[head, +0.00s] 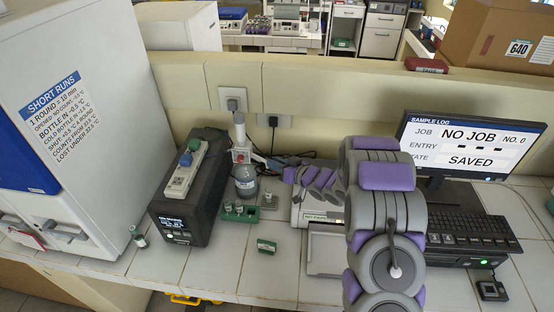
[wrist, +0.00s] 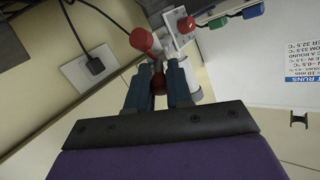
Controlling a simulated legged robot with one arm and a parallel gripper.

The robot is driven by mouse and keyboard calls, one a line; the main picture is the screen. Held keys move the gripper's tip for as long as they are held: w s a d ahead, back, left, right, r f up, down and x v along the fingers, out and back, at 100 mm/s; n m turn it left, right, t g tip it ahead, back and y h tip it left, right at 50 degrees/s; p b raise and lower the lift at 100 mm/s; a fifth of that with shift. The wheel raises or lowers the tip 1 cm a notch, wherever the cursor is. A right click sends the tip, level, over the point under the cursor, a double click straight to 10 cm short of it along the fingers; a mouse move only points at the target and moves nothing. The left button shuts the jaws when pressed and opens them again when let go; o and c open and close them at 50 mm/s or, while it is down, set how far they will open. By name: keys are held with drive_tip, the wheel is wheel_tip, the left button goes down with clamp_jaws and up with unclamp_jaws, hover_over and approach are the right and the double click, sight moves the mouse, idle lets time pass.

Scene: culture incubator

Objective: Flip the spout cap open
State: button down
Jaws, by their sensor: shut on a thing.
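A dark grey bottle (head: 245,182) stands behind the green rack in the head view, with a white and red fitting (head: 240,156) and a pale upright post above it. My gripper (head: 270,163) reaches in from the right at the fitting's height. In the wrist view my gripper (wrist: 159,85) has its two dark fingers closed around a small dark red piece (wrist: 158,82), which seems to be the spout cap. A brighter red knob (wrist: 141,39) and a white cylinder (wrist: 186,76) are just beyond the fingers. The fingers partly hide the piece, so I cannot tell how far the cap is tilted.
A green rack (head: 239,211) with small vials sits in front. A monitor (head: 470,150) and keyboard are at the right. Bare tiles (head: 225,265) lie in front.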

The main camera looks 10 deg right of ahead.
drive_tip(key=shift+r, duration=0.1)
drive_tip(key=c, duration=1)
unclamp_jaws()
drive_tip(key=shift+w, duration=0.1)
drive_tip(key=shift+d, duration=0.1)
drive_tip(key=v, duration=1.7)
drive_tip(key=shift+d+p, duration=0.1)
drive_tip(key=shift+p, duration=0.25)
